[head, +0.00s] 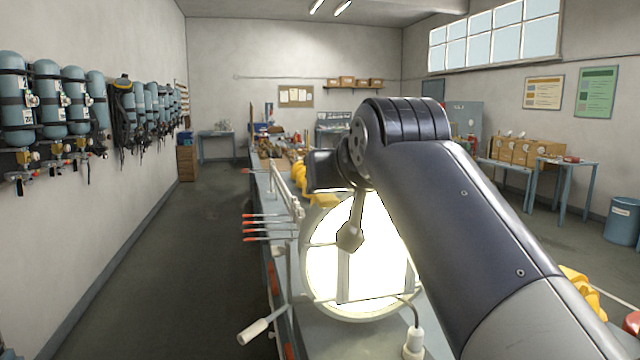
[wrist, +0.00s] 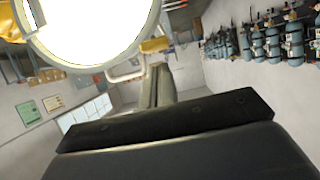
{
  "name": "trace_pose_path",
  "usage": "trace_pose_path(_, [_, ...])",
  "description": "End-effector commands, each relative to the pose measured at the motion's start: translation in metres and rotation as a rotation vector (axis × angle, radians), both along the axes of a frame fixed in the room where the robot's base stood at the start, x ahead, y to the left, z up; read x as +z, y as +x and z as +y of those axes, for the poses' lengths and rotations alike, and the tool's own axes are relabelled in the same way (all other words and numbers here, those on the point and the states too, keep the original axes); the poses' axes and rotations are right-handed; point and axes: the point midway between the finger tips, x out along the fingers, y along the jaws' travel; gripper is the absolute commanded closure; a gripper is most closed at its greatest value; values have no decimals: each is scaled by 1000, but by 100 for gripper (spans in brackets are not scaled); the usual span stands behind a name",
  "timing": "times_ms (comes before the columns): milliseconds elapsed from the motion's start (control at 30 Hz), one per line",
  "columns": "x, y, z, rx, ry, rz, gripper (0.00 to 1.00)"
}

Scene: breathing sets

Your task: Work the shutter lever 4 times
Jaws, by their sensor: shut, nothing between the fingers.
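The lamp (head: 355,265) has a round, brightly lit face and stands on the bench in the head view. Its glowing disc also fills the upper left of the wrist view (wrist: 90,25). A lever with a pale handle (head: 253,331) sticks out at the lamp's lower left. My gripper (wrist: 158,69) is shut and empty in the wrist view, beside the lamp's disc and touching nothing I can see. The pale handle stands clear of my arm.
The long bench (head: 340,340) runs away from me. Red-tipped rods (head: 265,227) and a white rail (head: 284,188) stick out at its left. Blue cylinders (head: 45,100) hang on the left wall. The left floor is clear.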

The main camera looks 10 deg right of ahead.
Motion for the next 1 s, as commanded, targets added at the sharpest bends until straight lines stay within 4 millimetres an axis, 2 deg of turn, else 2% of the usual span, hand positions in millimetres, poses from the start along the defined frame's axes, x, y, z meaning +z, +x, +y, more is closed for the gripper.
trace_pose_path(33, [13, 1, 0, 0, 0, 0, 100])
trace_pose_path(100, [17, -19, 0, 0, 0, -6, 100])
trace_pose_path(300, [40, -56, 0, 0, 0, -3, 100])
trace_pose_path(500, [53, -78, 1, 0, 0, -1, 100])
trace_pose_path(667, [57, -84, 1, 0, 0, 0, 100])
trace_pose_path(1000, [57, -84, 1, 0, 0, 1, 100])
